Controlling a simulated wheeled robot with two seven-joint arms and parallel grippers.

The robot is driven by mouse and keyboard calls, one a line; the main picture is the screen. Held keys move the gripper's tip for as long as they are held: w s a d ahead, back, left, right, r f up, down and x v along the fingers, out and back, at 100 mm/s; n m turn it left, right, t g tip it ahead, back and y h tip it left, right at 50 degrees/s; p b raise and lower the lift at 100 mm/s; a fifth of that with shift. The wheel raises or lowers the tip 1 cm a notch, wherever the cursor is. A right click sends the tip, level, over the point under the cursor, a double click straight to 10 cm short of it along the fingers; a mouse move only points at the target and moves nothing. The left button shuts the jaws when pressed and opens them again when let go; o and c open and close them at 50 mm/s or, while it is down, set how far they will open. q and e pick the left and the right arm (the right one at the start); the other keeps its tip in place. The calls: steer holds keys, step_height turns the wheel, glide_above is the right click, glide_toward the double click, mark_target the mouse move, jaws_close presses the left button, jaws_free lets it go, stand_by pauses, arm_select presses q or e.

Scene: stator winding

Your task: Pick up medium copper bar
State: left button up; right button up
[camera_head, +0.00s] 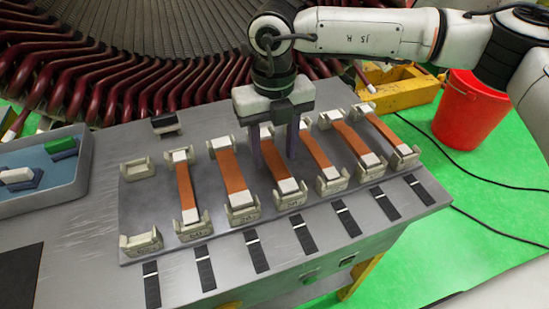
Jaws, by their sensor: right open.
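Several copper bars with white-wrapped ends lie in pairs of pale holders on the grey plate. They include the leftmost bar (186,187), the second (232,172), the third (275,165), the fourth (317,151), and two more at the right (349,138) (383,131). I cannot tell by size which one is the medium bar. My right gripper (274,160) is open and points down over the third bar, one finger on each side of it. The gripper partly covers that bar's far part. Whether the fingers touch it is unclear. My left gripper is out of view.
An empty holder pair (141,241) is at the plate's left end. A blue-grey tray (82,170) stands at the left. The large stator (110,80) rises behind the table (90,270). A red bucket (470,110) and yellow block (405,88) are at the right.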

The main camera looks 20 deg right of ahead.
jaws_close()
steer(key=shift+r, duration=0.1)
